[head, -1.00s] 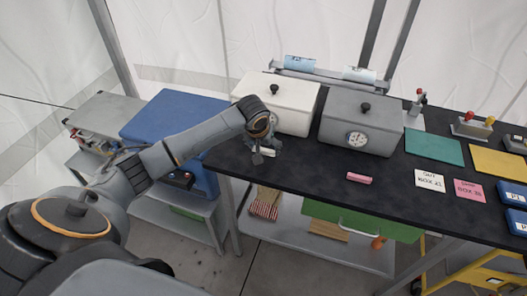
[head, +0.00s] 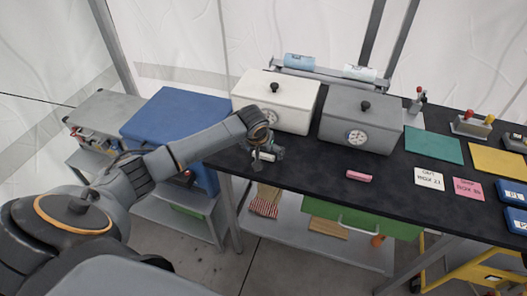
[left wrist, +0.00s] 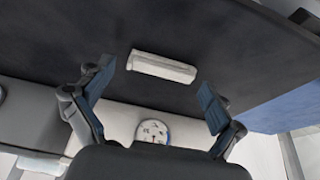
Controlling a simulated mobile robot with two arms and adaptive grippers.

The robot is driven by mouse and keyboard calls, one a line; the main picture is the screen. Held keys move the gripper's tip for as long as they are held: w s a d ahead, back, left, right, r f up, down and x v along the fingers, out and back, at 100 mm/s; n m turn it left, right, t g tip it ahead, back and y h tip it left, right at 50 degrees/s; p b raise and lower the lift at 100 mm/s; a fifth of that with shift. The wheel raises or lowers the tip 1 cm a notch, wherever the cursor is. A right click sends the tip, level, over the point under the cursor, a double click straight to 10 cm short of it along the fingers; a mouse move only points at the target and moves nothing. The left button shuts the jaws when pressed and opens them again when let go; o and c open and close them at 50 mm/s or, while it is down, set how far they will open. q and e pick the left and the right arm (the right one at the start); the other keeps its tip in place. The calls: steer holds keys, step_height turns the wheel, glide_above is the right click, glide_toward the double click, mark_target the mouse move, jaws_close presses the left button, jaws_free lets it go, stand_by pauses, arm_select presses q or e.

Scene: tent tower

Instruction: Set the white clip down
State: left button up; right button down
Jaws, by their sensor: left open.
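The white clip (left wrist: 163,67) is a short pale bar. In the left wrist view it lies on the black tabletop (left wrist: 190,25), between and just beyond my fingertips, with a gap to each finger. My left gripper (left wrist: 157,84) is open and empty around it. In the head view the left gripper (head: 264,157) is low over the table's near left edge, in front of the white box (head: 290,97). There the clip shows only as a small pale patch (head: 267,156), mostly hidden by the fingers. My right gripper is not in view.
A grey box (head: 362,125) with a dial stands right of the white box. A pink clip (head: 359,176) lies near the front edge. Cards, including a white one (head: 429,179), and coloured mats lie to the right. A blue case (head: 172,116) is at the left.

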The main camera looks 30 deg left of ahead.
arm_select(q)
steer(key=b+v, duration=0.1)
steer(key=v, duration=1.1)
steer(key=shift+r, duration=0.15)
steer(key=shift+d, duration=0.1)
